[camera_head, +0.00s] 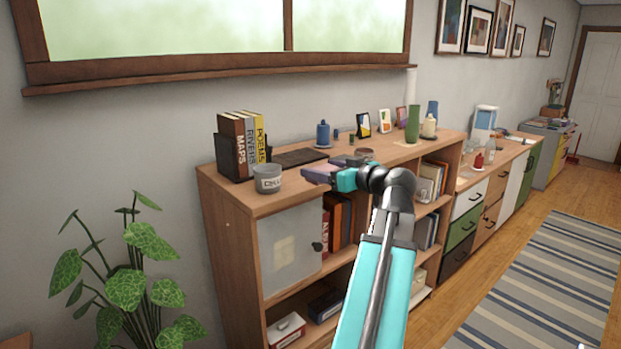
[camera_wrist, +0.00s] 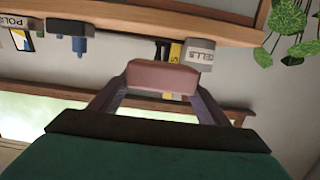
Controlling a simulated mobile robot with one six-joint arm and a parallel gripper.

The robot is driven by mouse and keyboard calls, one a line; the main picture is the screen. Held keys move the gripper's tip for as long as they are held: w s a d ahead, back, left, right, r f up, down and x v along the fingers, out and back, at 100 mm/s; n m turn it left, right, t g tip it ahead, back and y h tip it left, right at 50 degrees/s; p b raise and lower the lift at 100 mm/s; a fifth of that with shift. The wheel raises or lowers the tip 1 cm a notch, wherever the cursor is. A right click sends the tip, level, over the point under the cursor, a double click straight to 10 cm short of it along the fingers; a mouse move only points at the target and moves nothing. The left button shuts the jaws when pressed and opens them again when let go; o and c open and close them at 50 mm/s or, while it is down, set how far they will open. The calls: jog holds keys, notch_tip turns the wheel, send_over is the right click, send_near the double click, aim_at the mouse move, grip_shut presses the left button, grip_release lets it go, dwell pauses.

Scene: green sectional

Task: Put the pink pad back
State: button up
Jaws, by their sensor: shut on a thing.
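The pink pad (camera_wrist: 163,78) is a small block held between the two purple fingers of my gripper (camera_wrist: 160,88) in the wrist view. In the head view my gripper (camera_head: 324,174) reaches left over the front part of the wooden shelf top (camera_head: 226,187). There the pad is hard to tell from the fingers. The wrist view is upside down, and the pad seems to be apart from the shelf. Behind the gripper, a dark flat mat or tray (camera_head: 299,157) lies on the shelf top, next to several upright books (camera_head: 243,143).
A grey lettered cup (camera_head: 267,179) stands left of my gripper; it also shows in the wrist view (camera_wrist: 198,54). A blue bottle (camera_head: 322,135), small frames (camera_head: 363,125) and a green vase (camera_head: 413,124) stand farther back. A leafy plant (camera_head: 130,265) is at the lower left.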

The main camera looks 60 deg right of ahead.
jog(key=shift+s+d, duration=0.15)
jog(key=shift+w+d, duration=0.45)
jog(key=shift+d, duration=0.05)
jog(key=w+d+p, duration=0.1)
jog(key=w+d, duration=0.2)
jog(key=w+d+f+p, duration=0.1)
jog(key=w+d+p, duration=0.1)
jog(key=w+d, duration=0.1)
jog(key=w+d+p, duration=0.1)
jog(key=w+d, duration=0.3)
jog(key=shift+w+d+f, duration=0.1)
jog(key=shift+w+f, duration=0.15)
jog(key=shift+w, duration=0.1)
jog(key=shift+f+p, duration=1)
jog(key=shift+f, duration=0.75)
jog(key=shift+f+b, duration=0.2)
jog(key=shift+b, duration=0.1)
